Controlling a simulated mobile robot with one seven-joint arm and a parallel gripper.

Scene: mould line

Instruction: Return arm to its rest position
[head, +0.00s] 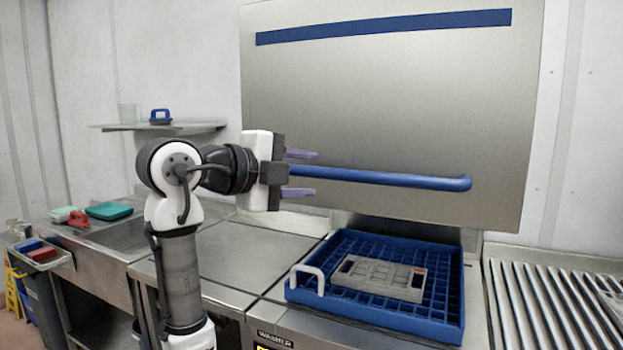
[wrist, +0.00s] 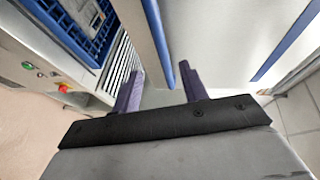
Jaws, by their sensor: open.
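In the wrist view my gripper (wrist: 162,90) also shows open, and the blue bar (wrist: 192,85) runs down near the right finger. My arm stands bent upright left of the hood.
A blue rack (head: 375,319) holding a grey mould plate (head: 380,277) sits under the raised hood (head: 400,110). A roller conveyor (head: 550,310) lies to the right. A steel counter (head: 235,255) and sink (head: 150,232) are at left, below a wall shelf (head: 195,128).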

